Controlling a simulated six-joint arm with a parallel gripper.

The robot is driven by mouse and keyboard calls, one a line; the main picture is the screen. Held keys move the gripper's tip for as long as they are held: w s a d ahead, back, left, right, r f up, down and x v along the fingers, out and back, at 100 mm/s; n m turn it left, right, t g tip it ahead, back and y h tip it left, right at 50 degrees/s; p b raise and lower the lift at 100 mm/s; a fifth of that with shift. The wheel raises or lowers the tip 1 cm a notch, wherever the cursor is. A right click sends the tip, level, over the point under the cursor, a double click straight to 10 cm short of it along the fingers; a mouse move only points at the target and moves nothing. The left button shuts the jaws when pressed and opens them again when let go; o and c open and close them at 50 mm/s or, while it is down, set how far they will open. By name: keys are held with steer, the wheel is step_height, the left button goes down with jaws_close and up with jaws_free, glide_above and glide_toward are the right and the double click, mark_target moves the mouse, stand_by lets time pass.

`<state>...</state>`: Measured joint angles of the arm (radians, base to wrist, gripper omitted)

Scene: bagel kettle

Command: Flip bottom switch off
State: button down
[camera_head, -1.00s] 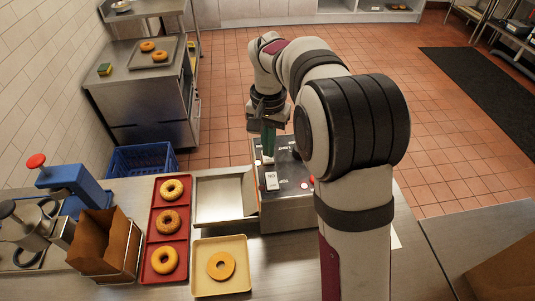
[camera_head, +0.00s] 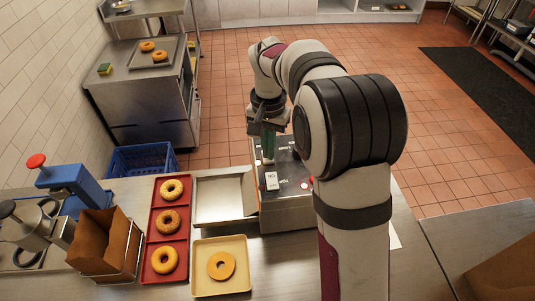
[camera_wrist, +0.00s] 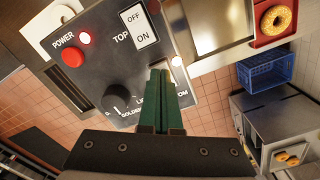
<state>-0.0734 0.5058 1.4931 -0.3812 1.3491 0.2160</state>
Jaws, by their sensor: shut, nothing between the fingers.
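The machine's dark control panel (camera_head: 291,174) faces up on the counter. My gripper (camera_head: 268,161) points down over its far left part, its green fingers shut and empty.
A red power button (camera_wrist: 73,57) with a lit red lamp (camera_wrist: 85,38) and a black knob (camera_wrist: 117,97) share the panel. A pale glowing spot (camera_wrist: 177,62) is near the fingertips. Left of the machine are a metal tray (camera_head: 221,216) and a red bagel tray (camera_head: 155,225).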

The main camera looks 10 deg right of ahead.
steer(key=shift+f, duration=0.5)
steer(key=shift+r, duration=3.55)
steer(key=s+f+y, duration=0.1)
steer(key=s+f, duration=0.1)
steer(key=s, duration=1.3)
steer(key=s+f, duration=0.1)
steer(key=s, duration=1.5)
steer(key=shift+f+y, duration=0.35)
steer(key=shift+y, duration=0.05)
